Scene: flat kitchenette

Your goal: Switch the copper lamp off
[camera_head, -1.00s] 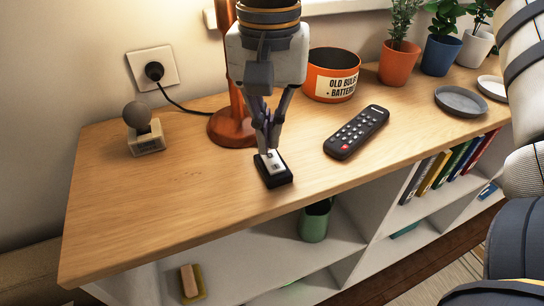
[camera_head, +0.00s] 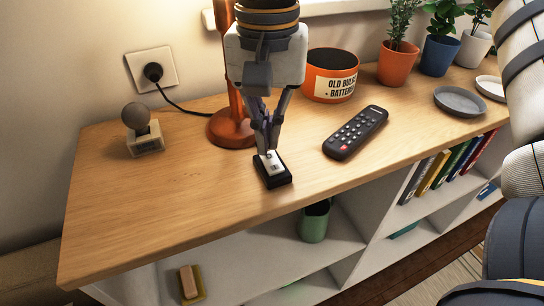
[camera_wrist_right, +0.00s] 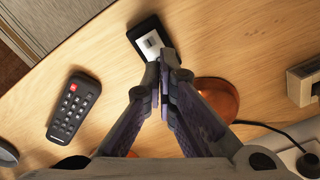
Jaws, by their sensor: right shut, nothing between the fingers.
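The copper lamp (camera_head: 230,127) stands on the wooden top; its round base and part of its stem show behind my right gripper, and its upper part is out of view. A small black switch box with a white rocker (camera_head: 272,171) lies in front of the base; it also shows in the right wrist view (camera_wrist_right: 148,38). My right gripper (camera_head: 270,151) is shut and empty, pointing down with its fingertips at the rocker's far end. I cannot tell whether they press on it. Warm light falls on the wall and top. My left gripper is not in view.
A black remote (camera_head: 356,132) lies right of the switch. A bulb on a block (camera_head: 144,136) is at left, near a wall socket (camera_head: 153,70) with a black cord.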

